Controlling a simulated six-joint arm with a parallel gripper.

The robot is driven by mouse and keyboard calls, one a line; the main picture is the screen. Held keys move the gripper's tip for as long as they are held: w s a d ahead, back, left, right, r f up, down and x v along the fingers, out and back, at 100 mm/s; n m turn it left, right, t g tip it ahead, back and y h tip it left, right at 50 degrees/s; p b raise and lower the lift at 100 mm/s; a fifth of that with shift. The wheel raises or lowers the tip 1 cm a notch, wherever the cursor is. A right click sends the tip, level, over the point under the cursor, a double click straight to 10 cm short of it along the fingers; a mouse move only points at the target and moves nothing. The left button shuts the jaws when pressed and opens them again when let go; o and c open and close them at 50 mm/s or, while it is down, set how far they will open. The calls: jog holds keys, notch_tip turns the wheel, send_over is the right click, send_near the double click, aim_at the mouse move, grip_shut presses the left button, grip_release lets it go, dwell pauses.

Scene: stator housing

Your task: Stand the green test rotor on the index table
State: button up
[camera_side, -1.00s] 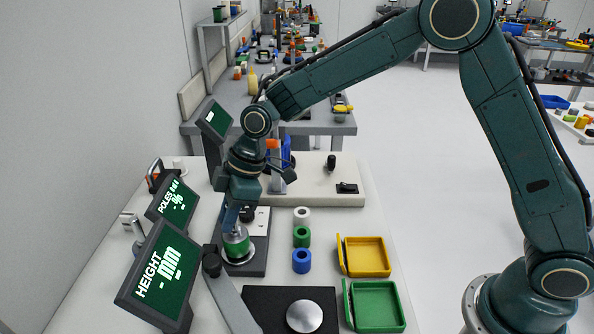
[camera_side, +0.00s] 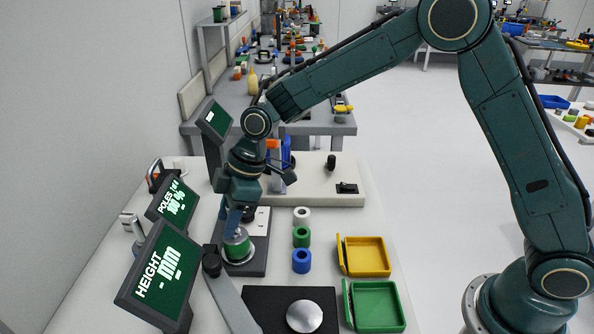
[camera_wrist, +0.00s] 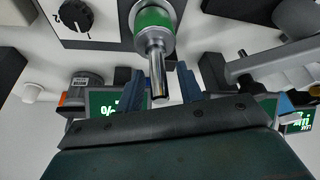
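The green test rotor (camera_side: 237,247) stands upright on the round silver index table (camera_side: 250,258), which sits on a dark base. In the wrist view the rotor's green body (camera_wrist: 154,20) and its bare metal shaft (camera_wrist: 157,70) show, the shaft pointing toward my gripper. My gripper (camera_side: 238,222) is directly above the rotor. In the wrist view its two blue fingers (camera_wrist: 160,88) are apart on either side of the shaft, with a visible gap at each side. The gripper looks open and empty.
A column of white (camera_side: 302,215), green (camera_side: 302,237) and blue (camera_side: 301,261) ringed parts stands to the right. Beyond them are a yellow tray (camera_side: 365,255) and a green tray (camera_side: 376,306). The POLES screen (camera_side: 173,201) and HEIGHT screen (camera_side: 160,277) stand close at the left.

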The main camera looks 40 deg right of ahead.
jog(key=v, duration=1.2)
jog(key=shift+s, duration=0.1)
jog(key=shift+d, duration=0.1)
jog(key=s+d+r+m+t+h, duration=0.25)
jog(key=s+d+r+m, duration=0.5)
jog(key=s+d, duration=0.45)
jog(key=s+d+f+m, duration=0.1)
jog(key=s+d+m, duration=0.2)
jog(key=s, duration=0.5)
jog(key=s+d+f+m+t+h, duration=0.1)
jog(key=s+d+m, duration=0.2)
jog(key=s, duration=0.5)
jog(key=shift+s+d+f, duration=0.2)
jog(key=shift+d+f, duration=0.15)
jog(key=shift+d, duration=0.3)
